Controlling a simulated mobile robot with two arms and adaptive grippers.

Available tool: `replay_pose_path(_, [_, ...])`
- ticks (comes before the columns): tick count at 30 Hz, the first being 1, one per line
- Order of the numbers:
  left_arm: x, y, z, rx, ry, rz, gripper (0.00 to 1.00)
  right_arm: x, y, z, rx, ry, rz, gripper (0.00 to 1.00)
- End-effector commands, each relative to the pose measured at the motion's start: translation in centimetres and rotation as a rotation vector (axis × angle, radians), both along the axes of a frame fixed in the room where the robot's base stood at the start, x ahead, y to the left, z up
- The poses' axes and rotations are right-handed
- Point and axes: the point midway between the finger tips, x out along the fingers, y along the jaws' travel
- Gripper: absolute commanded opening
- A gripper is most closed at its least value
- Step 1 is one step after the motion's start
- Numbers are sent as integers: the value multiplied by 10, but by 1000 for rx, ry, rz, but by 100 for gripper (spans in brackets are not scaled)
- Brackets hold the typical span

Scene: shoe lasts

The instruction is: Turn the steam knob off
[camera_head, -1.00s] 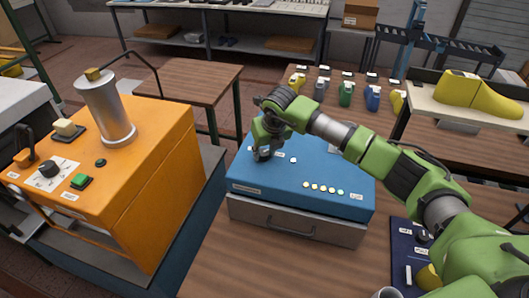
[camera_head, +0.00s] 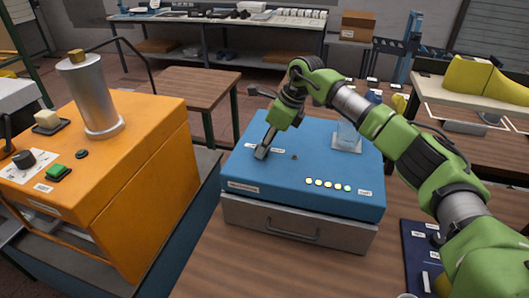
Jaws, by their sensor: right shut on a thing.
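My right gripper (camera_head: 264,147) points down at the left part of the top of a blue box (camera_head: 325,160). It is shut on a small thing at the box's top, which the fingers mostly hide. I cannot tell whether that is a knob. A small dark stub (camera_head: 294,157) shows on the box just right of the fingers. A black knob (camera_head: 22,158) on a white dial plate sits on the orange machine (camera_head: 140,130) at the left, away from my gripper. I cannot read the labels, so which is the steam knob is unclear. My left gripper is not in view.
A green button (camera_head: 59,172) and a metal cylinder (camera_head: 90,95) are on the orange machine. The blue box has a row of several lights (camera_head: 328,184) and a clear container (camera_head: 347,136) on top. A grey drawer (camera_head: 290,229) is below. Yellow shoe lasts (camera_head: 480,80) stand at the right.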

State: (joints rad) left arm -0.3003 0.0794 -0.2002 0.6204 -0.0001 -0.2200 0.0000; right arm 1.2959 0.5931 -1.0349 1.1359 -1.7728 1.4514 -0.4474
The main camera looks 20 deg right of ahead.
Motion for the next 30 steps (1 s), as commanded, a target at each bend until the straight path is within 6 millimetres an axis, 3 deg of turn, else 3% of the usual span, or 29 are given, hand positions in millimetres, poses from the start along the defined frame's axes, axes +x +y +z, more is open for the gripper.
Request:
replay_pose_path(15, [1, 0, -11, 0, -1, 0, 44, 6, -2, 3, 0, -3, 475, 6])
replay_pose_path(30, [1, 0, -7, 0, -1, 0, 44, 8, -3, 3, -2, -5, 692, 6])
